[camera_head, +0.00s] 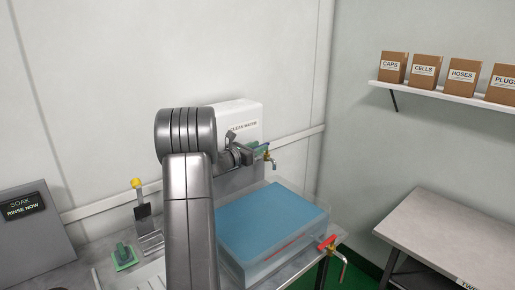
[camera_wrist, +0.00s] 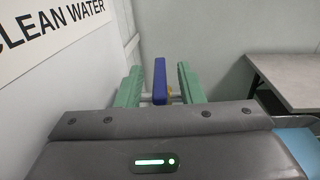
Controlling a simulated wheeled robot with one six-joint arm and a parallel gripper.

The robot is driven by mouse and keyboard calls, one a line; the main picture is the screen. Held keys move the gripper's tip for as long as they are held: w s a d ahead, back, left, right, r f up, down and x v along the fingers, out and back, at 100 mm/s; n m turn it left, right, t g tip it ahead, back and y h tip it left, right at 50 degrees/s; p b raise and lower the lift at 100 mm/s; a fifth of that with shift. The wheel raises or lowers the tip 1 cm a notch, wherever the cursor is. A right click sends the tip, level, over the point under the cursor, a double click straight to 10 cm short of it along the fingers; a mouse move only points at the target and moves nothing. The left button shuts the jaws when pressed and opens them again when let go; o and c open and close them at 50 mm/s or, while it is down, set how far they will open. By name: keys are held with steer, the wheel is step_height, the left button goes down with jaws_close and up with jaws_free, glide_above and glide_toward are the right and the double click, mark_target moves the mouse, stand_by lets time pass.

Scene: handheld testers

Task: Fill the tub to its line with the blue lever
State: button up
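The clear tub (camera_head: 243,270) stands on the bench and holds blue water (camera_head: 270,222). A short red line (camera_head: 292,243) shows on its front wall, close to the water's front edge; I cannot tell the exact level against it. The blue lever (camera_wrist: 160,78) stands upright between the green fingers of my gripper (camera_wrist: 159,88) in the wrist view, with a gap on each side. My gripper (camera_head: 262,148) is open around it at the tap, below the white CLEAN WATER tank (camera_head: 243,116). In the head view my arm hides part of the tub's left side.
A red lever (camera_head: 327,242) sits on a drain tap at the tub's right front. A panel (camera_head: 27,208) reads SOAK, RINSE NOW. A yellow-topped tool (camera_head: 138,186) and a green item (camera_head: 123,254) stand left of my arm. A side table (camera_head: 450,235) and a shelf of boxes (camera_head: 440,94) are right.

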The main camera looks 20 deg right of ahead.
steer(key=b+v, duration=0.2)
steer(key=v, duration=1.1)
steer(key=shift+a, duration=0.3)
steer(key=shift+s, duration=0.1)
